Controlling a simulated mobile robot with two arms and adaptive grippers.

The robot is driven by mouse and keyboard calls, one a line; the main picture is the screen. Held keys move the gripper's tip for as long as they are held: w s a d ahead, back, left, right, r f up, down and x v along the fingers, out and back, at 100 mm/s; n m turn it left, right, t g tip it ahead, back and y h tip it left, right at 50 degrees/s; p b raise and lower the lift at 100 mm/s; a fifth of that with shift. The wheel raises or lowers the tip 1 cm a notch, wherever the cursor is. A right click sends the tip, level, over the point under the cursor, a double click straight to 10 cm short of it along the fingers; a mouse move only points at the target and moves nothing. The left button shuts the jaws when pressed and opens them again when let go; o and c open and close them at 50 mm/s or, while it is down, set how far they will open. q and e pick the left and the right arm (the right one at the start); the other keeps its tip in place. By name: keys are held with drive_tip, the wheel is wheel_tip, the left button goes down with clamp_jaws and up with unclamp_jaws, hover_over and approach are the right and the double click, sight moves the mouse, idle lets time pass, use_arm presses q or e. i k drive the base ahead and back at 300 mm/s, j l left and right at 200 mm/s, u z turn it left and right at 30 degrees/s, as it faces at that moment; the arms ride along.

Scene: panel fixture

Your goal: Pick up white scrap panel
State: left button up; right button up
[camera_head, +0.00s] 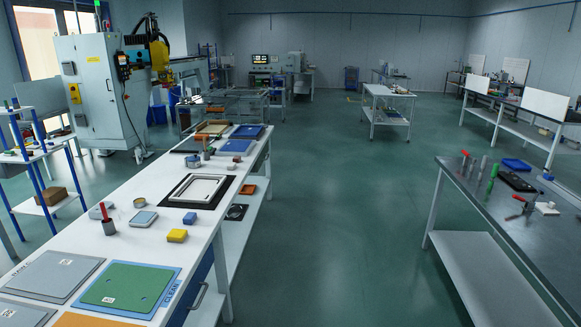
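Neither of my grippers is in view. No panel here is plainly marked as the white scrap panel. A pale grey panel (50,278) with a small white label lies flat on a grey mat at the near left of the long white bench (142,246). Another pale grey panel (20,314) is cut off at the bottom left corner. A green panel (125,287) lies on a blue mat (164,297) marked CLEAN. An orange panel or mat (95,320) is cut off at the bottom edge.
A white frame (199,189) sits on a black base mid-bench. A yellow block (177,236), a blue block (190,218), a grey-blue box (143,218) and a red-handled tool in a cup (106,220) stand nearby. A dark-topped tool bench (490,205) is right. The green floor between is clear.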

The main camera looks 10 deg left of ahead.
sight(202, 189)
drive_tip(key=i+u, duration=0.1)
drive_tip(key=i, duration=0.4)
drive_tip(key=i+l+u, duration=0.15)
drive_tip(key=i, duration=0.4)
drive_tip(key=i+l+u, duration=0.1)
drive_tip(key=i, duration=0.4)
drive_tip(key=i+l+u, duration=0.1)
drive_tip(key=i, duration=0.4)
drive_tip(key=l, duration=0.1)
